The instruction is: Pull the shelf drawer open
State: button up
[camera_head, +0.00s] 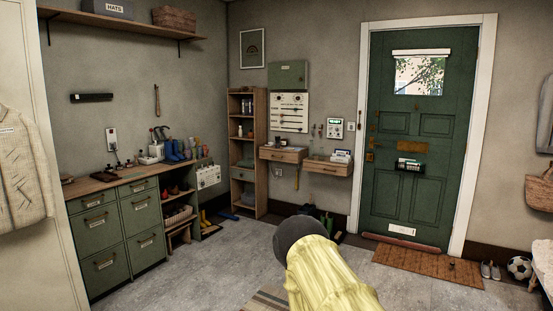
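Two small wooden wall drawer boxes hang on the back wall left of the green door, the left one (283,154) a little higher than the right one (327,167). Each has a small dark pull on its front, and both look closed. I cannot tell which of these is the shelf drawer. A yellow-sleeved part with a dark round end, likely my arm, rises at bottom centre. My gripper is not in view.
A green drawer bench (113,238) lines the left wall, with boots and small items on top. Boots and dark shoes stand on the floor below the wall drawers. A doormat (427,262) lies before the door (420,150). The grey floor between is mostly clear.

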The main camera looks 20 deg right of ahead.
aim_at(289, 157)
jog(key=i, duration=3.05)
jog(key=z, duration=0.15)
jog(key=i, duration=2.2)
jog(key=z, duration=0.35)
jog(key=i, duration=2.15)
jog(key=z, duration=0.1)
